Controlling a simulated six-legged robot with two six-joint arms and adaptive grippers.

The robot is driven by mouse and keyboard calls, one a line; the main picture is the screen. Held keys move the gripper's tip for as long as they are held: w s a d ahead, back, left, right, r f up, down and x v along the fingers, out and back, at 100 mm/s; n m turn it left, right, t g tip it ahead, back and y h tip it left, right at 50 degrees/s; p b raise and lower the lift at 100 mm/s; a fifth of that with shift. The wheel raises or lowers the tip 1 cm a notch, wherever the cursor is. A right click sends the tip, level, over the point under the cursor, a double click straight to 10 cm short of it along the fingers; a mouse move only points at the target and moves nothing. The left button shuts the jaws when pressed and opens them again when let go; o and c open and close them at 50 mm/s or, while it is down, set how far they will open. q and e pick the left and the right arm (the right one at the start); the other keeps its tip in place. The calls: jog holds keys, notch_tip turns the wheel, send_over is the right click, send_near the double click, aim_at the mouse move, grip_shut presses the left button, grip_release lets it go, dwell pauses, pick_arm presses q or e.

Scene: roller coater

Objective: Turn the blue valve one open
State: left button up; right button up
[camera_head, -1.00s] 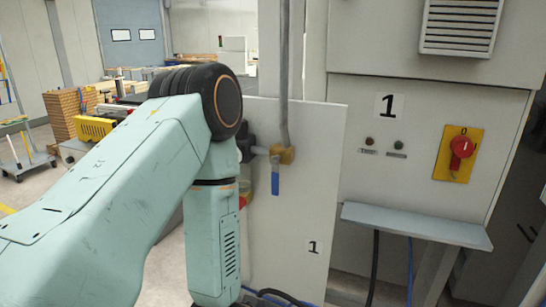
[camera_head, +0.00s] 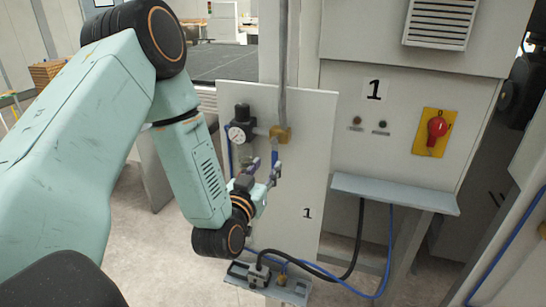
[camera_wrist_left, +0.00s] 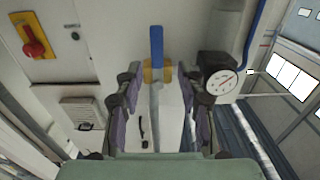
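The blue valve handle (camera_head: 275,153) hangs straight down from a brass valve body (camera_head: 282,134) on a pale panel marked 1. In the left wrist view the handle (camera_wrist_left: 156,45) appears pointing up from the brass body (camera_wrist_left: 150,73). My left gripper (camera_head: 264,170) is at the handle's lower end in the head view. It is open, with its fingers (camera_wrist_left: 159,82) apart on either side of the valve's line in the wrist view. No contact with the handle shows. My right gripper is not in view.
A pressure gauge (camera_head: 237,134) with a dark regulator sits left of the valve, close to a finger. A grey pipe (camera_head: 284,60) rises from the brass body. A red switch (camera_head: 437,128) on a yellow plate and a ledge (camera_head: 394,193) are to the right.

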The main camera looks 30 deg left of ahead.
aim_at(274, 157)
pick_arm(q)
jog(key=x, duration=0.5)
jog(key=shift+w+d+r, duration=0.1)
jog(key=shift+d+r, duration=0.05)
jog(key=shift+d, duration=0.2)
jog(key=shift+w+a+p, duration=0.3)
jog(key=shift+w+a, duration=0.15)
jog(key=shift+w, duration=0.25)
jog(key=shift+s+d, duration=0.15)
jog(key=shift+d, duration=0.1)
jog(key=c, duration=0.4)
jog(key=shift+a, duration=0.1)
grip_shut()
